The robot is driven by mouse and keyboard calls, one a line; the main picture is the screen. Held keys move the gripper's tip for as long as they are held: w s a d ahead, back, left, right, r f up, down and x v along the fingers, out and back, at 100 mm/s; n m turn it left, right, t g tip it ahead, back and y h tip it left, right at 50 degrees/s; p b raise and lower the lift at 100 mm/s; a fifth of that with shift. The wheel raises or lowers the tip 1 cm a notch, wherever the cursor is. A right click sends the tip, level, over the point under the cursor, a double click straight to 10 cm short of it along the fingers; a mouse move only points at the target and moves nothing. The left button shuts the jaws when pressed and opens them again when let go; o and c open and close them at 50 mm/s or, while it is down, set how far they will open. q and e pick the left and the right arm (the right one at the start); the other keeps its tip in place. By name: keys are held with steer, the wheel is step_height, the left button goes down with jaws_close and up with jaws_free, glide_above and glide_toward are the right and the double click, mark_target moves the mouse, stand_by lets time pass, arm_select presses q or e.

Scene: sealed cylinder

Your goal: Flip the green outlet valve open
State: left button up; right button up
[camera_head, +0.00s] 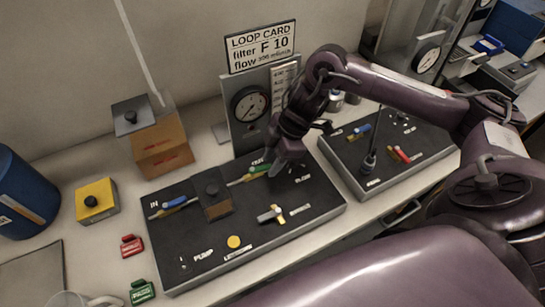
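The green outlet valve (259,168) is on the black panel (215,248), just below the "OUT" label. Its green handle lies roughly along its pale pipe, and its right end is close to my gripper. My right gripper (278,170) reaches down from the upper right, with its fingertips just right of the green handle. I cannot tell whether they touch it or how far apart the fingers are. My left gripper is not in view.
The panel also bears a blue inlet valve (174,202), a dark block (212,190), a yellow-handled valve (272,214) and a yellow button (234,241). A gauge stand (238,125) rises behind. A second panel (380,175) stands right, partly under my arm.

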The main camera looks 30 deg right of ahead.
jaws_close()
steer(key=shift+w+n+g, duration=0.5)
steer(key=shift+w+n, duration=0.1)
steer(key=shift+n, duration=0.7)
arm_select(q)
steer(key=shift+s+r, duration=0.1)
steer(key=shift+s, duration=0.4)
arm_select(e)
steer(key=shift+r, duration=0.1)
jaws_free()
arm_select(q)
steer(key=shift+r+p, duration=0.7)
steer(key=shift+p, duration=0.15)
arm_select(e)
steer(key=v, duration=0.7)
steer(key=shift+d+r, duration=0.3)
